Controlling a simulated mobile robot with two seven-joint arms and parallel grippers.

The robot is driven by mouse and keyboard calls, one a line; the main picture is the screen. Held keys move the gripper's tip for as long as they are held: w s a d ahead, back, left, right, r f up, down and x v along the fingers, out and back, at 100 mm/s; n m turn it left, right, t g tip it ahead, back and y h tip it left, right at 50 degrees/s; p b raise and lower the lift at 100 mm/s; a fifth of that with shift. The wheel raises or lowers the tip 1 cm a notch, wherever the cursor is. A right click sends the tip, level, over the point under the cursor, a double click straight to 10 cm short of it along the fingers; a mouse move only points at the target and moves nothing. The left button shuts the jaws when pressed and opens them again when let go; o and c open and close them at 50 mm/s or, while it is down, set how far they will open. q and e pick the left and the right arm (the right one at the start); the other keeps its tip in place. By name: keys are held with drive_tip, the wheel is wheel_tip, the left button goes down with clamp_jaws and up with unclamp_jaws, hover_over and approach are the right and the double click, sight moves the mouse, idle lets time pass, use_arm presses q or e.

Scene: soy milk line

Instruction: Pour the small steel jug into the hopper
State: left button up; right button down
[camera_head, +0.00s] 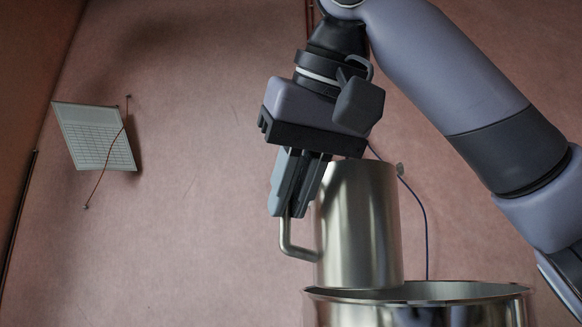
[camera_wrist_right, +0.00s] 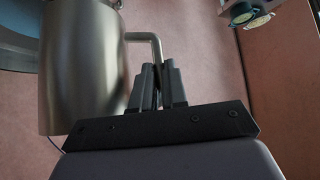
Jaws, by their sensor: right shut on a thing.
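The small steel jug (camera_head: 358,225) is held upright or nearly so, with its bottom at the height of the hopper's rim. My right gripper (camera_head: 288,208) is shut on the jug's handle, on the jug's left side. In the right wrist view the jug (camera_wrist_right: 82,70) stands left of my right gripper (camera_wrist_right: 157,80), whose fingers close around the handle. The steel hopper (camera_head: 420,312) is at the bottom right of the head view, only its rim and upper wall showing. The inside of the jug is hidden. My left gripper is not in view.
A white printed sheet (camera_head: 95,137) hangs on the pink wall at the left, with a thin cord across it. A dark blue cable (camera_head: 425,225) hangs behind the jug. The space left of the jug looks clear.

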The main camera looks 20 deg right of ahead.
drive_tip(key=shift+f, duration=0.15)
drive_tip(key=a+r, duration=0.4)
drive_tip(key=a, duration=0.1)
idle(0.6)
